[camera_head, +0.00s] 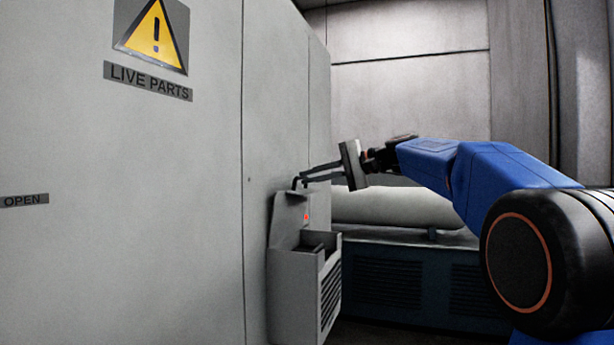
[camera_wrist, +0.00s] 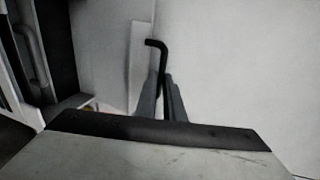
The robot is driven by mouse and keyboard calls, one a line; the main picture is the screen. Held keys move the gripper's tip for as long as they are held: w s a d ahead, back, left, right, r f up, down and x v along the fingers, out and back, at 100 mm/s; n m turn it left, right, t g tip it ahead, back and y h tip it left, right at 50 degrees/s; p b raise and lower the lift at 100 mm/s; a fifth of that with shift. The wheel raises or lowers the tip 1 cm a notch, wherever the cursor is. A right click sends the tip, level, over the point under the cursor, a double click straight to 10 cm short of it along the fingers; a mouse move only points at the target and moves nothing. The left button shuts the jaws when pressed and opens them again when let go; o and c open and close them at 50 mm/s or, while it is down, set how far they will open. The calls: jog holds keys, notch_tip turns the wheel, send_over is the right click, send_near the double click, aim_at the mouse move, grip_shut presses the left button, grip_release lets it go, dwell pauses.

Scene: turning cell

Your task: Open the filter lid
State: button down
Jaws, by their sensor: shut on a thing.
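The grey filter box (camera_head: 292,290) is fixed to the side of the large cabinet, in the middle of the head view. Its top shows a dark recess at the front right. A grey panel (camera_head: 290,212) with a small red mark (camera_head: 306,217) rises behind the recess. I cannot tell whether this panel is the lid. A black bent handle (camera_head: 296,183) sticks up at the panel's top. My gripper (camera_head: 305,179) reaches in from the right and is shut on this handle. In the wrist view the handle (camera_wrist: 156,44) runs up between the two fingers (camera_wrist: 162,84); its lower part is hidden.
The large grey cabinet (camera_head: 170,230) with warning signs fills the left. A pale horizontal cylinder (camera_head: 395,208) lies on a dark vented unit (camera_head: 400,285) behind my arm. The space in front of the box's open side looks clear.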

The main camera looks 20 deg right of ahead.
jog(key=c, duration=2.2)
grip_release()
jog(key=shift+w+a+f, duration=0.1)
jog(key=shift+a+f, duration=0.05)
jog(key=shift+f, duration=0.3)
jog(key=shift+o, duration=0.2)
jog(key=shift+s+d+r, duration=0.2)
jog(key=shift+d, duration=0.2)
jog(key=v, duration=1.6)
jog(key=shift+d, duration=0.2)
jog(key=shift+s+r, duration=0.1)
jog(key=shift+s, duration=0.05)
